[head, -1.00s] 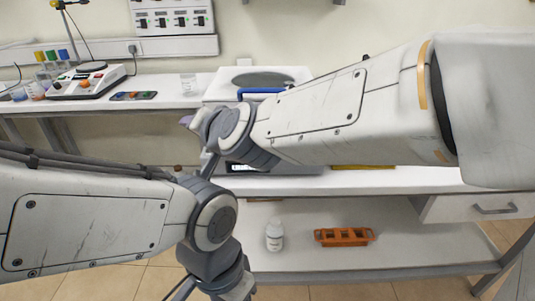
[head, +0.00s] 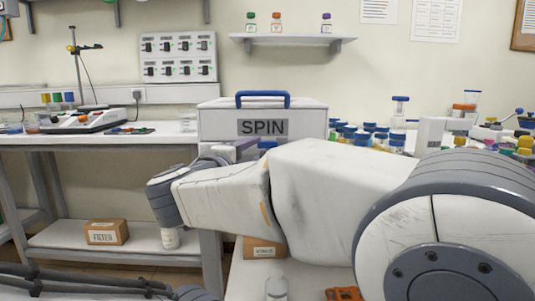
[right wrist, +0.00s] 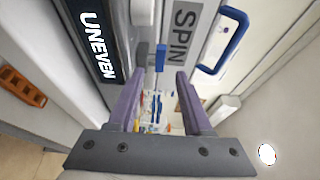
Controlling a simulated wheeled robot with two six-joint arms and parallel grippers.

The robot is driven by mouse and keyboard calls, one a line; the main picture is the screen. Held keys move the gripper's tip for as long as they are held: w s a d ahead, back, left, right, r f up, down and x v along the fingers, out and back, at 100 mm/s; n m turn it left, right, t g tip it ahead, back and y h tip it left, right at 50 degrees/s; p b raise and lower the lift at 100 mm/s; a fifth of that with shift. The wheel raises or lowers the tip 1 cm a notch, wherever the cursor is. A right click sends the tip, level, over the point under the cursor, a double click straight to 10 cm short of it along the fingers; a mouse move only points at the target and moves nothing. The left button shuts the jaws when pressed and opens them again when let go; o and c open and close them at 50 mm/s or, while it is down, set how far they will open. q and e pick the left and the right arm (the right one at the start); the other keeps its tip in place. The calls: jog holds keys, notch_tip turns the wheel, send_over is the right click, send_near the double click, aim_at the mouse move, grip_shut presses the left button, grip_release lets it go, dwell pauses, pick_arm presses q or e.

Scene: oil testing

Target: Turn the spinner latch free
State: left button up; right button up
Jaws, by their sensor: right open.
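The white spinner (head: 317,119) stands on the bench with its lid down, a SPIN label on its front and a blue handle (head: 262,96) on top. A small blue latch (head: 268,145) shows below the label, partly hidden by my right arm. In the right wrist view the blue latch (right wrist: 160,58) lies just beyond and between the fingertips, beside a grey piece. My right gripper (right wrist: 156,85) is open and empty, its purple fingers apart. It also shows at the spinner's front in the head view (head: 238,150). Whether it touches the latch cannot be told. My left gripper is out of view.
A display reading UNEVEN (right wrist: 95,45) is beside the latch in the wrist view. Several blue-capped jars (head: 368,134) stand right of the spinner. Boxes (head: 106,232), a white bottle (head: 277,288) and an orange rack (head: 344,294) are low down. A wall shelf (head: 293,39) hangs above.

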aim_at(266, 145)
jog(key=b+x, duration=0.1)
jog(key=x, duration=0.7)
jog(key=shift+w, duration=0.25)
grip_shut()
